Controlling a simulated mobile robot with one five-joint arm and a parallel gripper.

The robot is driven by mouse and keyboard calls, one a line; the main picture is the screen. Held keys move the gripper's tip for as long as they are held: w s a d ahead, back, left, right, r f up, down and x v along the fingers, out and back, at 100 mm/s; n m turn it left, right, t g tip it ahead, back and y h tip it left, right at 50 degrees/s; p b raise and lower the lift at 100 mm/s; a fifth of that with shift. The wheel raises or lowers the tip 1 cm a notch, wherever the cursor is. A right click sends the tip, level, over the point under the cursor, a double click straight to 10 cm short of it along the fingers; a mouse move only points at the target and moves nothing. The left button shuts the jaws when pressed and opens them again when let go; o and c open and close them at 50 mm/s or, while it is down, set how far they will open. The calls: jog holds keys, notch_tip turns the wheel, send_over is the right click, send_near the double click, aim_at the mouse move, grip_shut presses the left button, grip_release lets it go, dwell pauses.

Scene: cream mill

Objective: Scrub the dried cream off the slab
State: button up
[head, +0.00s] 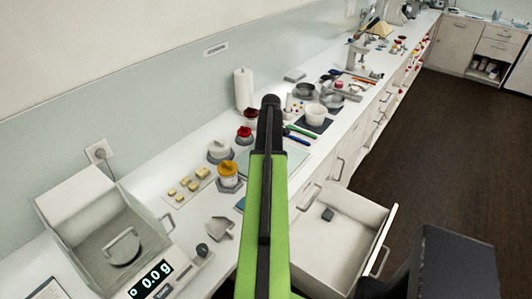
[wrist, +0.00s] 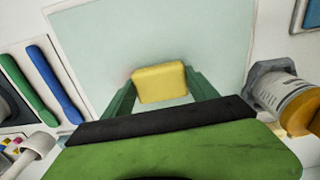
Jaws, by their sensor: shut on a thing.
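In the wrist view my gripper (wrist: 160,88) is shut on a yellow sponge (wrist: 160,80), with a green finger at each side of it. The sponge is over the pale grey-green slab (wrist: 190,35); I cannot tell whether it touches the surface. A faint pinkish smudge shows on the slab just left of the sponge. No clear cream patch can be made out, and the area under the sponge is hidden. In the head view the slab (head: 296,158) is partly covered by my arm, and the sponge and fingers are hidden.
A blue and a green handled tool (wrist: 50,82) lie left of the slab. A jar with an orange lid (wrist: 290,95) stands at the right. In the head view a drawer (head: 345,225) is open at the front. A scale (head: 150,280) stands at the left.

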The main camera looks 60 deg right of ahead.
jog(key=shift+s+a, duration=0.15)
jog(key=shift+s, duration=0.95)
jog(key=shift+s+d, duration=0.15)
jog(key=shift+d, duration=1)
jog(key=shift+w+d, duration=0.2)
jog(key=shift+w, duration=0.85)
jog(key=shift+w+d, duration=0.2)
jog(key=shift+w, duration=0.8)
jog(key=shift+s+d, duration=0.2)
jog(key=shift+d, duration=1.05)
jog(key=shift+s+a+f, duration=0.1)
jog(key=shift+s+a, duration=0.15)
jog(key=shift+s, duration=0.85)
jog(key=shift+s+a, duration=0.2)
jog(key=shift+s, duration=0.85)
jog(key=shift+d+r+p, duration=0.1)
jog(key=shift+r+p, duration=0.45)
notch_tip(320, 180, up, 5)
jog(key=p, duration=0.4)
jog(key=shift+w+p, duration=0.1)
jog(key=shift+p, duration=0.3)
